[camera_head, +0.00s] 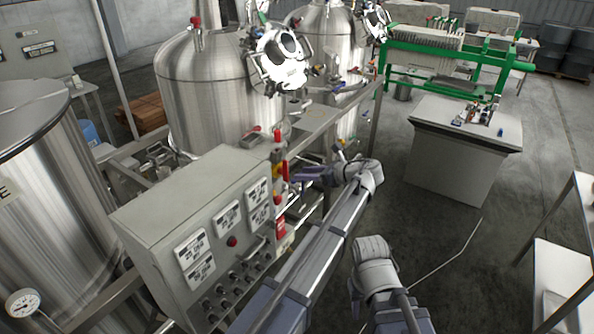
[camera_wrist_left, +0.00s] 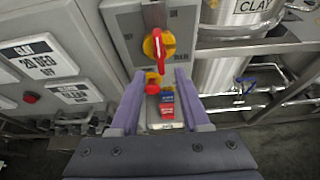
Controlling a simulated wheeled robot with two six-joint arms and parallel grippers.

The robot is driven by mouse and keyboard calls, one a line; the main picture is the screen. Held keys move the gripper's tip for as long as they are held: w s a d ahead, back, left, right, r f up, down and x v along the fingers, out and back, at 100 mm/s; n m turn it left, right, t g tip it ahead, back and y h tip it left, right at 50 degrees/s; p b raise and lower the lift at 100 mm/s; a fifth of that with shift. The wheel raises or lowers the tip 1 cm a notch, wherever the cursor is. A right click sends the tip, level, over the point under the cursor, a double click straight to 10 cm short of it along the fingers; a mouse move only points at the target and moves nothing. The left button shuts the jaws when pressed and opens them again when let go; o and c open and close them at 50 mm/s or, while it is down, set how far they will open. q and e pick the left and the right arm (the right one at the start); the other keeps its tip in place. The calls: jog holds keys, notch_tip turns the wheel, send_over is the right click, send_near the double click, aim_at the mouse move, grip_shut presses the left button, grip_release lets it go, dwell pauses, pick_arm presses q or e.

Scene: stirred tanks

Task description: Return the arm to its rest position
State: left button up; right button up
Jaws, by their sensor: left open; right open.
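My left arm (camera_head: 335,225) stretches forward from the bottom of the head view and bends at the wrist. Its gripper (camera_head: 300,173) points left toward the side of the grey control cabinet (camera_head: 195,220). In the left wrist view the gripper (camera_wrist_left: 160,84) has its two purple fingers apart, with nothing held between them. A red handle on a yellow rotary switch (camera_wrist_left: 158,44) is on a grey box ahead of the fingertips. My right arm (camera_head: 376,275) shows only partly at the bottom of the head view; its gripper is out of view.
Labelled plates, knobs and a red button (camera_head: 232,241) are on the cabinet front. Steel tanks (camera_head: 205,85) and pipework stand behind and left. A grey bench (camera_head: 455,150) with small items stands right, before a green-framed press (camera_head: 440,55). Open floor (camera_head: 470,260) lies right of my arms.

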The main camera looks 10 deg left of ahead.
pick_arm(q)
jog(key=shift+s+d+r, duration=0.15)
jog(key=shift+s+d, duration=0.05)
jog(key=shift+d, duration=0.2)
jog(key=s+a+f+n+g+h, duration=0.2)
jog(key=s+a+f+n+h, duration=0.1)
jog(key=s+f+n, duration=0.4)
jog(key=s+a+f+n+g+h, duration=0.1)
jog(key=s+a+f+n+h, duration=0.3)
jog(key=s, duration=0.5)
jog(key=s+d+f+n+h, duration=0.1)
jog(key=s+d+n+h, duration=0.2)
jog(key=s+n, duration=0.3)
jog(key=s+d+f+n+h, duration=0.2)
jog(key=s+d+n+h, duration=0.1)
jog(key=s+n, duration=0.25)
jog(key=s+d+f+m+g+b, duration=0.1)
jog(key=s+d+f+m+b, duration=0.1)
jog(key=d, duration=0.3)
jog(key=s+d+f+m+y+b, duration=0.1)
jog(key=s+d+f+m+b, duration=0.1)
jog(key=s+d, duration=0.2)
jog(key=shift+d+g+y, duration=0.3)
jog(key=shift+d+g, duration=0.1)
jog(key=shift+d, duration=0.35)
jog(key=shift+s, duration=0.1)
